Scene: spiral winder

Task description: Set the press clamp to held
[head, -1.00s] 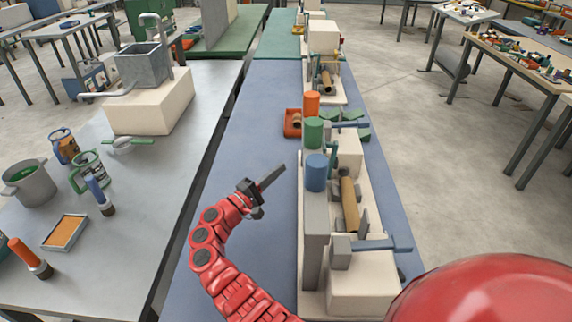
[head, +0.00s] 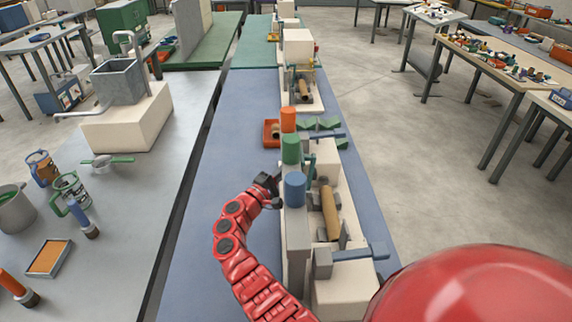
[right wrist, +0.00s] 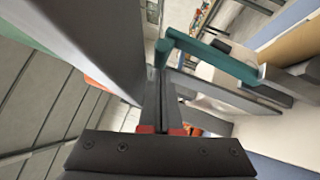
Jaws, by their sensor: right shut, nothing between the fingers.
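The winder (head: 345,295) is a pale machine with a grey upright plate (head: 297,235), a tan roll (head: 330,212) and blue (head: 294,188), green (head: 291,149) and orange (head: 288,119) cylinders. A teal bent bar (head: 309,168) stands behind the blue cylinder; it also shows in the right wrist view (right wrist: 205,55). A blue-grey handle (head: 362,252) lies at the near end. No part is labelled as the press clamp.
A grey panel (right wrist: 80,45) is close on the left of the fingers in the right wrist view. A grey table (head: 125,190) with pots and jars stands left. The bench left of the winder is clear.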

